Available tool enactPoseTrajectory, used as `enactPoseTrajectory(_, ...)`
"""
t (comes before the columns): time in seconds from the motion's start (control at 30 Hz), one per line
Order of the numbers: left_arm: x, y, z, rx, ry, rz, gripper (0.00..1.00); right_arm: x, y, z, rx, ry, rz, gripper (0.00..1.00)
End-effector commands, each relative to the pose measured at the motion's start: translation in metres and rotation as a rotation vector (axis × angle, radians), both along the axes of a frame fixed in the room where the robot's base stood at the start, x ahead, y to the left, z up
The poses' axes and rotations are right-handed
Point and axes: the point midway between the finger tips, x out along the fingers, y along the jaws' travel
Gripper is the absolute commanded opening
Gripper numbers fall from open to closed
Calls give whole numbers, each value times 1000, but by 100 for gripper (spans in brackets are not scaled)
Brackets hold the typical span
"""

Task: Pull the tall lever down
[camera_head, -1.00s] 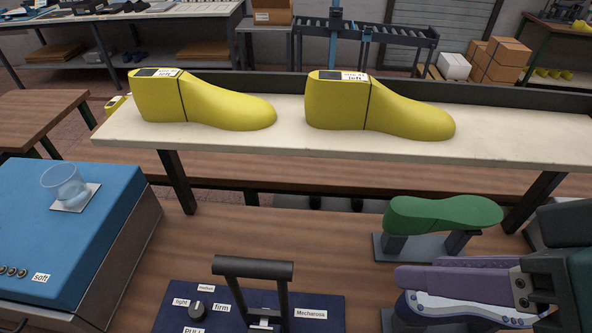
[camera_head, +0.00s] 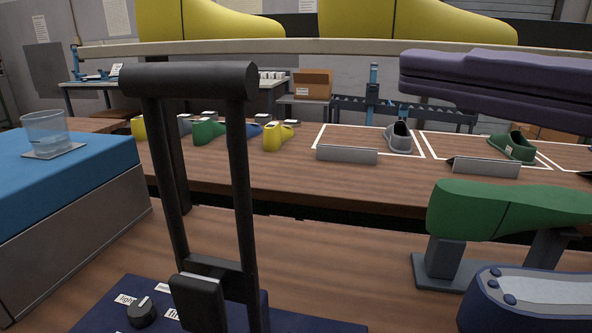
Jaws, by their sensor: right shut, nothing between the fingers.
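The tall lever (camera_head: 187,80) is a black frame with two uprights and a thick round crossbar, in the left half of the head view. It stands upright on a dark blue panel (camera_head: 300,322) with a knob. My right gripper (camera_head: 412,80) shows as long purple fingers coming in from the right edge. They are shut and empty, with their tips apart from the lever and to the right of its crossbar in the picture. My left gripper is not in view.
A green last (camera_head: 505,210) rests on a grey stand at the right, with a blue-and-white object (camera_head: 535,295) in front. A blue box (camera_head: 65,170) with a glass (camera_head: 46,130) stands left. Yellow lasts (camera_head: 420,20) sit on the shelf above. Small shoes stand on a table behind.

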Motion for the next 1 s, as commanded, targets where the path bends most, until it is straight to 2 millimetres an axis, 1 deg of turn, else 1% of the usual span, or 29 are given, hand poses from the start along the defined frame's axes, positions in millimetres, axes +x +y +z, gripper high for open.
enactPoseTrajectory(0.03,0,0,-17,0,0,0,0,1,-1,-10,29,-4,1,0)
enactPoseTrajectory(0.13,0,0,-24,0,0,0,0,2,-3,-9,77,-3,3,0)
enactPoseTrajectory(0.53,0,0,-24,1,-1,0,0,3,-4,-5,102,-3,3,0)
enactPoseTrajectory(0.67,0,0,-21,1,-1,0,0,6,-2,-3,103,-6,2,0)
enactPoseTrajectory(0.77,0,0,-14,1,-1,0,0,15,6,0,105,-6,1,0)
enactPoseTrajectory(0.83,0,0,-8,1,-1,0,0,23,15,3,105,-5,5,0)
enactPoseTrajectory(1.0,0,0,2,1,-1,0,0,49,37,5,106,-5,2,0)
